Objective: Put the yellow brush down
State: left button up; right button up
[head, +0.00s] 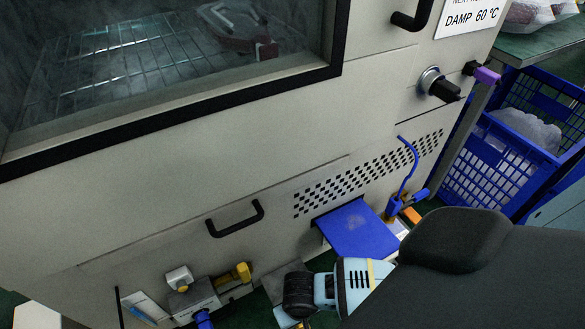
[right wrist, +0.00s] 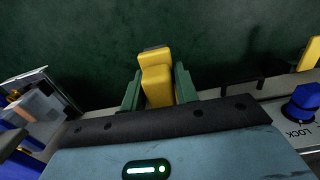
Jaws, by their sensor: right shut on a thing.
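The yellow brush (right wrist: 155,75) is in the right wrist view, between the two green fingers of my right gripper (right wrist: 158,88). The gripper is shut on it. A yellow block-like part sticks out beyond the fingers, with a dark grey end at its far tip. Dark green floor shows behind it; I cannot tell how high the brush is held. In the head view my right arm comes in from the lower right, and the brush cannot be made out there. My left gripper is in neither view.
A grey oven cabinet (head: 130,215) fills most of the head view, with a handle (head: 236,218) and a blue flap (head: 358,228) low on its front. A yellow fitting (head: 240,272) sits at lower left. A blue crate (head: 500,160) stands right. A blue knob (right wrist: 305,105) is beside "LOCK" lettering.

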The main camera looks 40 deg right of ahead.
notch_tip(320, 180, down, 4)
jog(key=shift+d+r+b, duration=0.1)
jog(key=shift+d+b, duration=0.05)
jog(key=shift+b, duration=0.45)
jog(key=shift+w+d, duration=0.2)
jog(key=shift+d, duration=0.05)
jog(key=w+d+b, duration=0.1)
jog(key=w+d, duration=0.2)
jog(key=w+d+f+b, duration=0.1)
jog(key=w+d+b, duration=0.1)
jog(key=w+d, duration=0.1)
jog(key=w+d+b, duration=0.2)
jog(key=w, duration=0.1)
jog(key=shift+w+d+f, duration=0.2)
jog(key=shift+w+d, duration=0.2)
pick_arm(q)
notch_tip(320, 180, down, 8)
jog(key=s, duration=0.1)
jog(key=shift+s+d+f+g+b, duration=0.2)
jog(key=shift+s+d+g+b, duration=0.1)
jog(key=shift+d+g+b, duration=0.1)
pick_arm(e)
jog(key=shift+w+d+r, duration=0.1)
jog(key=shift+w+d, duration=0.2)
jog(key=shift+w+d, duration=0.1)
